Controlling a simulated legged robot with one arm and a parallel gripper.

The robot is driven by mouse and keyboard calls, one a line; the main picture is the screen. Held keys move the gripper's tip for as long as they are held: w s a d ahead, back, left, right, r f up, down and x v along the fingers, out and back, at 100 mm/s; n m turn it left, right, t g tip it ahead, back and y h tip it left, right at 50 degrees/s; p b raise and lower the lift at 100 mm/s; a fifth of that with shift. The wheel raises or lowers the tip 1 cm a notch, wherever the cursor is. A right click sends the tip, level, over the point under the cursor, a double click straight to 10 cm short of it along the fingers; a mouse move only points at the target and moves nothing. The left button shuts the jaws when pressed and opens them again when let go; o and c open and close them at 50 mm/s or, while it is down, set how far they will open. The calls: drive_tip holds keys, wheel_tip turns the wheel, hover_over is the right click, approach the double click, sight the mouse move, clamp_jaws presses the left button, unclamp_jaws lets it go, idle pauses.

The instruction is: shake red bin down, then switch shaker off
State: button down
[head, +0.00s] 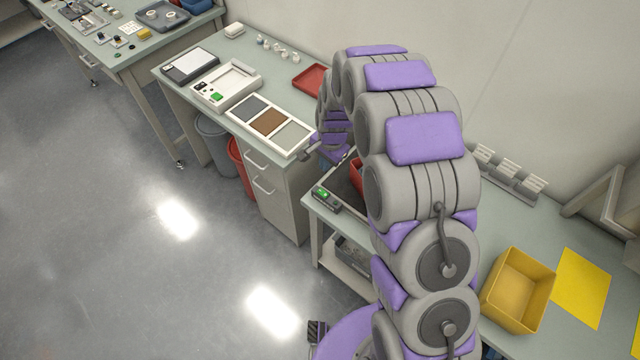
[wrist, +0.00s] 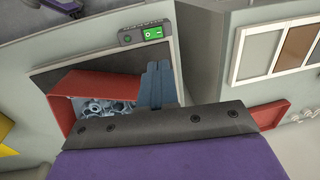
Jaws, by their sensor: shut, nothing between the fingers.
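The red bin (wrist: 72,88) sits on the dark plate of the shaker (wrist: 45,72) and holds several grey metal parts. In the head view only a sliver of the bin (head: 356,172) shows past my arm. The control box (wrist: 143,33) at the shaker's edge shows a lit green switch; it also glows green in the head view (head: 325,196). My gripper (wrist: 158,68) is shut and empty, its blue-grey fingers over the plate beside the bin's right end, pointing toward the control box. My wrist hides part of the bin; I cannot tell whether the fingers touch anything.
A yellow bin (head: 517,290) and a yellow sheet (head: 582,283) lie on the same bench. A neighbouring bench carries a three-part tray (head: 268,122), a white device (head: 226,84) and a red tray (head: 310,78). Grey racks (head: 508,175) stand by the wall. The floor at left is clear.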

sight(320, 190)
drive_tip(key=f, duration=0.4)
drive_tip(key=a+f+b, duration=0.1)
drive_tip(key=f, duration=0.4)
drive_tip(key=w+f+b, duration=0.1)
drive_tip(key=f, duration=0.4)
drive_tip(key=shift+a, duration=0.2)
drive_tip(key=shift+s+d+r+p, duration=0.15)
drive_tip(key=shift+s+d+p, duration=0.15)
drive_tip(key=shift+s+d, duration=0.25)
drive_tip(key=shift+w+d, duration=0.1)
drive_tip(key=shift+r, duration=0.1)
